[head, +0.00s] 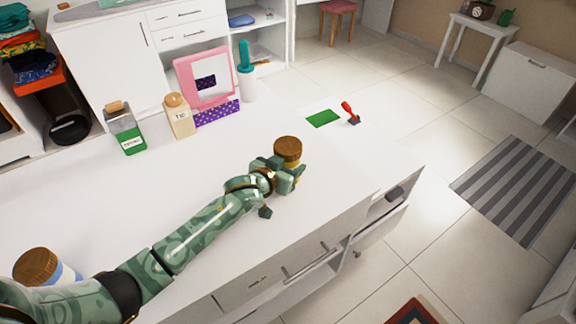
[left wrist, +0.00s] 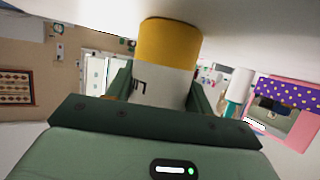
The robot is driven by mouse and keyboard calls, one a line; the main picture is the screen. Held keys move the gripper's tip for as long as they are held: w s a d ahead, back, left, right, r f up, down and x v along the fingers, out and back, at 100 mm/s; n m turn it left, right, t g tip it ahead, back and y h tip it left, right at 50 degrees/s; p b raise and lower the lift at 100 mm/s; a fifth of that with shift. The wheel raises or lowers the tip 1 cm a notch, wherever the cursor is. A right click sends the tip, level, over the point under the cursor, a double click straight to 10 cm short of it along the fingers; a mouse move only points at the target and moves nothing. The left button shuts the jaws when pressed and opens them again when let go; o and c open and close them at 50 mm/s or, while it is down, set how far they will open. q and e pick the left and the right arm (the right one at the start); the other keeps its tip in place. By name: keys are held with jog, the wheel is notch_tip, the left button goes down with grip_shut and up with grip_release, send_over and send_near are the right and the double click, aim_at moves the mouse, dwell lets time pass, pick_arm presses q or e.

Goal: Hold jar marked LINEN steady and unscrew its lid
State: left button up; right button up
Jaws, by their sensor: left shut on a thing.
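A jar with a round brown lid (head: 288,147) stands near the right end of the white counter. My left gripper (head: 284,172) is shut around its body, below the lid. In the left wrist view the jar (left wrist: 165,60) shows a yellow band and a white label with part of a dark letter, between the two green fingers. The label's word cannot be read. Another brown-lidded jar (head: 38,267), white and blue, stands at the lower left, partly behind my arm; its label is hidden. My right gripper is not in view.
A green-and-clear bottle (head: 127,132), a cream bottle (head: 180,116), a pink-framed mirror (head: 205,80) and a teal-topped white container (head: 247,72) stand along the counter's back. A green card (head: 323,118) and a red-handled item (head: 350,111) lie right of them. The counter's middle is clear.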

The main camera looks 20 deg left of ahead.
aim_at(287, 151)
pick_arm(q)
notch_tip(287, 151, up, 4)
jog(key=p, duration=0.3)
jog(key=shift+s+r, duration=0.1)
jog(key=shift+r, duration=0.05)
jog(key=s+r+p, duration=0.1)
jog(key=r, duration=0.1)
jog(key=s+d+r+p, duration=0.1)
jog(key=s+r, duration=0.1)
jog(key=s+r+p, duration=0.2)
jog(key=shift+s+d+r, duration=0.1)
jog(key=shift+d+r, duration=0.05)
jog(key=shift+d, duration=0.15)
jog(key=s+d+r+p, duration=0.2)
jog(key=s, duration=0.6)
jog(key=shift+d+r+p, duration=0.15)
jog(key=shift+r+p, duration=0.05)
jog(key=shift+p, duration=0.1)
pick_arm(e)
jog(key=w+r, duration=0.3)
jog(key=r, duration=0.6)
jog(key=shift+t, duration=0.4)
pick_arm(q)
jog(key=shift+o, duration=0.3)
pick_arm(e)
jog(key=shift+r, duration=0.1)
pick_arm(q)
jog(key=c, duration=0.4)
